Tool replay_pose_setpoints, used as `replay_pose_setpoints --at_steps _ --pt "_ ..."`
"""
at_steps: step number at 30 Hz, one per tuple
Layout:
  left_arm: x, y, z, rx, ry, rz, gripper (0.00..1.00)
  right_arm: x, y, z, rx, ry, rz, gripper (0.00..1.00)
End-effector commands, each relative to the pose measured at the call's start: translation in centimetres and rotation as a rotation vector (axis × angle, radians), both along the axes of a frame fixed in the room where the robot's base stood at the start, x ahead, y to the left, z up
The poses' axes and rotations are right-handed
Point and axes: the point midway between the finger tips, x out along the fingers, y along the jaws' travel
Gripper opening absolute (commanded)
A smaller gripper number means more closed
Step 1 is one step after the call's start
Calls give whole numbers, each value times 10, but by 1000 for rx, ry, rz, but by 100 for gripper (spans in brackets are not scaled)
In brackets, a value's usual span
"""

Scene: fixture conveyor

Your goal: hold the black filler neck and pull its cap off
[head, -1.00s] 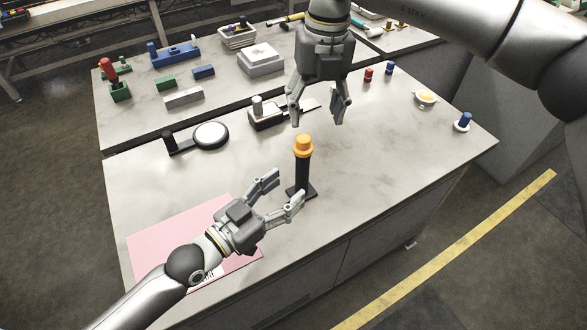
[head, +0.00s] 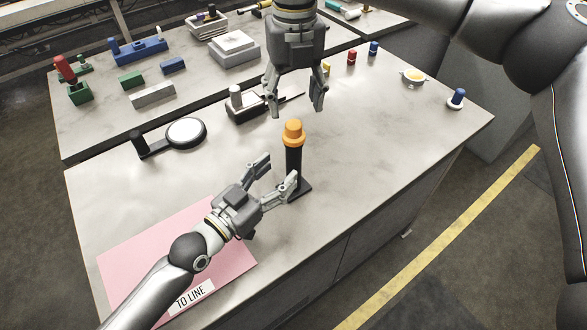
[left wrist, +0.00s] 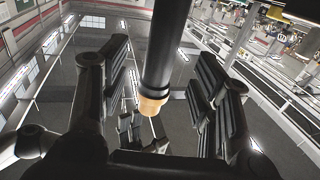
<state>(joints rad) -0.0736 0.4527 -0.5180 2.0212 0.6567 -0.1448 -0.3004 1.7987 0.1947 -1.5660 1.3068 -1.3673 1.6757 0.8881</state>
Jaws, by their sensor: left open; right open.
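The black filler neck (head: 294,163) stands upright on its dark base plate near the table's front edge. Its orange cap (head: 293,132) sits on top. My left gripper (head: 280,170) is open, low beside the neck, its fingers pointing toward it. In the left wrist view the neck (left wrist: 164,50) and the cap (left wrist: 151,105) show between the spread fingers, with gaps on both sides. My right gripper (head: 296,109) is open and empty, pointing down just above the cap. I cannot tell how far above.
A pink mat (head: 120,255) lies under my left arm at the front left. A round white-topped device (head: 186,132) and a dark block with a post (head: 240,104) stand behind the neck. Small coloured parts stand at the back right. The table right of the neck is clear.

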Motion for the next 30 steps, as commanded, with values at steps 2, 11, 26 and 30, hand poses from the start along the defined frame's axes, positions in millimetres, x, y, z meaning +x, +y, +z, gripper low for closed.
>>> replay_pose_setpoints --at_steps 2,11,26,30 --pt "13 -11 2 -3 -1 0 56 0 0 0 0 0 0 59" --pt "44 -36 0 -1 1 0 56 0 0 0 0 0 0 59" --pt "49 -40 0 1 1 -1 44 0 0 0 0 0 0 59" --pt "49 -40 0 1 1 -1 26 0 0 0 0 0 0 59"
